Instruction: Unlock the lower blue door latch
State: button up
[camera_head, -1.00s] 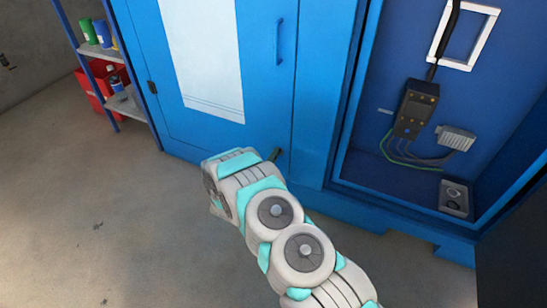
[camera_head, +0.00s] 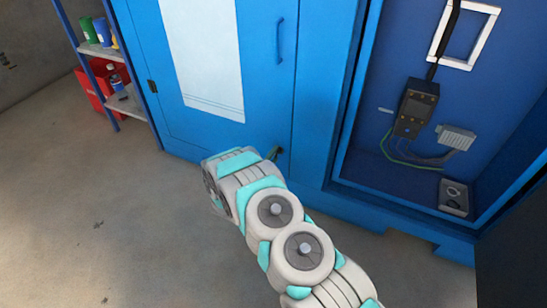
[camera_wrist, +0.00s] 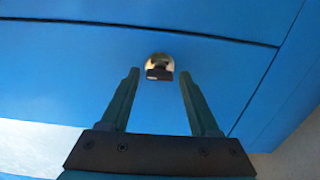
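The lower latch (camera_wrist: 159,67) shows in the wrist view as a small pale metal round with a dark block at its lower side. It is set in the blue door (camera_head: 262,100). My gripper (camera_wrist: 159,74) is open, its two dark fingers on the left and right of the latch in the picture. The gap between them looks empty, and I cannot tell whether either finger touches the latch. In the head view my arm hides most of the gripper; a dark green fingertip shows close to the door's lower right part. The latch cannot be made out there.
A blue vertical handle (camera_head: 280,42) is higher on the door. To the right is an open blue compartment with a dark box (camera_head: 415,108) and cables. A shelf (camera_head: 125,104) with containers and a red bin (camera_head: 92,88) stand at the left. The floor in front is clear.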

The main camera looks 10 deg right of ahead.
jog(key=shift+o, duration=0.4)
jog(key=shift+a, duration=0.1)
jog(key=v, duration=0.7)
jog(key=shift+s+b, duration=0.3)
jog(key=shift+b, duration=0.15)
jog(key=shift+a, duration=0.15)
